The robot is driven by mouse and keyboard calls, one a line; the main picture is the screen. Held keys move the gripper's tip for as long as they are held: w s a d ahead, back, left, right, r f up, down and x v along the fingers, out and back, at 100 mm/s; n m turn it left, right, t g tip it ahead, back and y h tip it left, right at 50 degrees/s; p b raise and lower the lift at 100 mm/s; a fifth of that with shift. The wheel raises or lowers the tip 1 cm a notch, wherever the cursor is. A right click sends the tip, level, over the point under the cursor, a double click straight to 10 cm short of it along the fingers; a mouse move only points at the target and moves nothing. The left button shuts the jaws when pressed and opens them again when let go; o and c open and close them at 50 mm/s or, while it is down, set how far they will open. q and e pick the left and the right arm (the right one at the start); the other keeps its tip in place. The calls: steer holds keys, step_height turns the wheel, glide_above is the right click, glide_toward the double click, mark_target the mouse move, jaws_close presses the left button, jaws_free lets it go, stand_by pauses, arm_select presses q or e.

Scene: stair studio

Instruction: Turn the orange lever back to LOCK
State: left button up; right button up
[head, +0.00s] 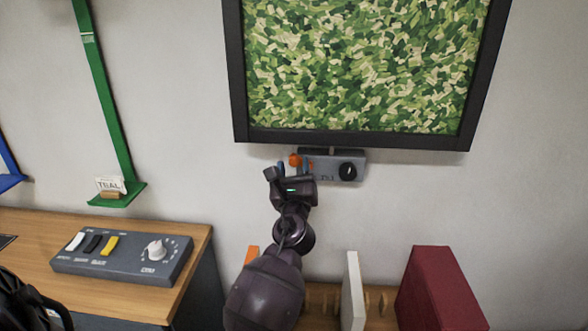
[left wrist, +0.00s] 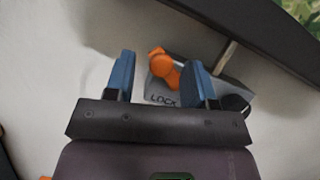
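The orange lever (head: 296,160) is on a small grey box (head: 329,173) mounted on the wall below the framed picture. In the left wrist view the lever (left wrist: 164,68) lies between the two blue fingers, with the word LOCK on the box below it. My left gripper (head: 292,167) is open in front of the box, its fingers apart on either side of the lever. The right finger overlaps the box and hides part of it. A gap shows between the lever and the left finger; whether the right finger touches it I cannot tell. My right gripper is not seen.
A black knob (head: 347,171) sits on the box's right side. The framed green picture (head: 354,139) hangs just above. A grey control panel (head: 125,256) lies on the wooden desk (head: 35,222) at left. A dark red block (head: 437,293) stands below right.

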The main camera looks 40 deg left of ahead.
arm_select(q)
steer(key=b+v, duration=0.2)
steer(key=v, duration=0.8)
steer(key=shift+s+d+f, duration=0.2)
steer(key=shift+s, duration=0.1)
stand_by(0.4)
steer(key=s+a+f+n+g+h, duration=0.4)
steer(key=s+f+n+g, duration=0.4)
steer(key=s+f+n, duration=0.65)
steer(key=s+d+f+n+g+h, duration=0.4)
steer(key=s+f+n, duration=0.15)
steer(key=s, duration=0.25)
steer(key=s+d+f+n+g+h, duration=0.4)
steer(key=s+d+n+h, duration=0.15)
steer(key=s, duration=0.25)
steer(key=w+f+t+p, duration=0.1)
steer(key=w+f+t, duration=0.5)
steer(key=w+t, duration=0.3)
steer(key=shift+a+m, duration=0.3)
steer(key=shift+m, duration=0.15)
